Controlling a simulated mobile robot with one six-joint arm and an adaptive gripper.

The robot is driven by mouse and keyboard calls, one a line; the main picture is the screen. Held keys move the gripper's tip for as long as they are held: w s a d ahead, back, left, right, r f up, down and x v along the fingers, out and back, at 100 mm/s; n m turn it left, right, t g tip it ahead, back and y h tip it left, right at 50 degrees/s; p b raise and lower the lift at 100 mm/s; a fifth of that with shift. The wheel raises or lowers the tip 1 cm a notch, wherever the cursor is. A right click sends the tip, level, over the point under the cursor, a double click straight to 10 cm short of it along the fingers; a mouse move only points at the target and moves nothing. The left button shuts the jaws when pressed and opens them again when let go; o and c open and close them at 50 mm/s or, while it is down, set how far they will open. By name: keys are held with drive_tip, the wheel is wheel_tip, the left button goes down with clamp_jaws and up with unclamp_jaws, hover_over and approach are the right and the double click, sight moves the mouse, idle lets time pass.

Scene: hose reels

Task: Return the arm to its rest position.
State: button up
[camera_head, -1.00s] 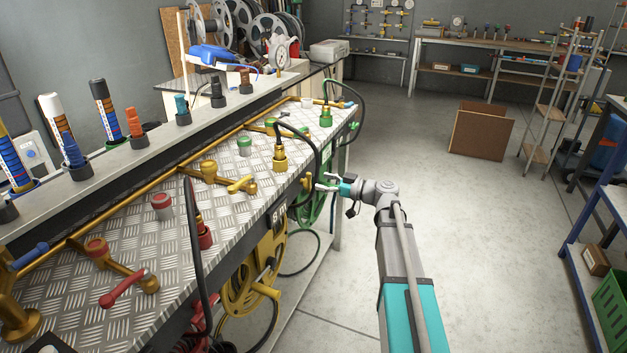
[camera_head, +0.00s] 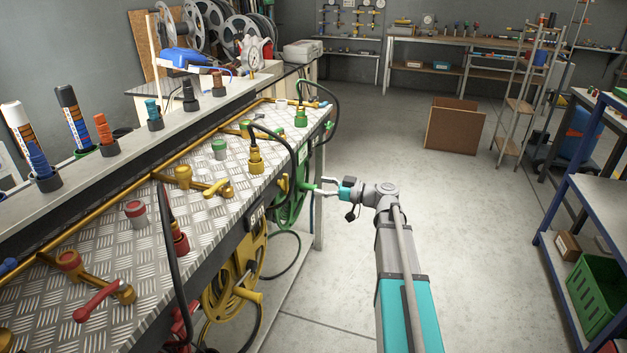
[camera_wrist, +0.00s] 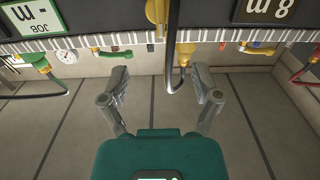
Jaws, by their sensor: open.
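My gripper (camera_head: 318,188) is at the end of my extended arm, over the aisle beside the right edge of the bench (camera_head: 118,228). Its two fingers are spread and nothing is held between them; they also show open in the wrist view (camera_wrist: 158,78). In the head view the fingertips overlap the area by the green hose reel (camera_head: 287,212); whether they touch it I cannot tell. In the wrist view a black hose (camera_wrist: 172,45) hangs beyond the fingertips, in line with the gap between them.
A yellow reel (camera_head: 222,292) hangs nearer on the bench side. Yellow (camera_head: 256,165) and green (camera_head: 301,119) hose connectors stand on the top. A blue shelf rack with a green crate (camera_head: 597,298) is at the right. A cardboard box (camera_head: 453,128) stands farther back; the floor between is clear.

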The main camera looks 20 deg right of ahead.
drive_tip(key=s+a+f+m+g+h, duration=0.35)
drive_tip(key=s+a+f+g, duration=0.25)
drive_tip(key=s+a+f, duration=0.3)
drive_tip(key=s+a+f+m+g+h, duration=0.1)
drive_tip(key=s+f+m+g+h, duration=0.4)
drive_tip(key=s+f+m+h, duration=0.5)
wheel_tip(320, 180, up, 25)
drive_tip(key=s+n+h+p, duration=0.1)
drive_tip(key=s+n+p, duration=0.1)
drive_tip(key=p, duration=2.2)
drive_tip(key=shift+s+a+n, duration=0.15)
drive_tip(key=shift+s+n, duration=0.2)
drive_tip(key=shift+s, duration=0.1)
drive_tip(key=shift+f, duration=0.1)
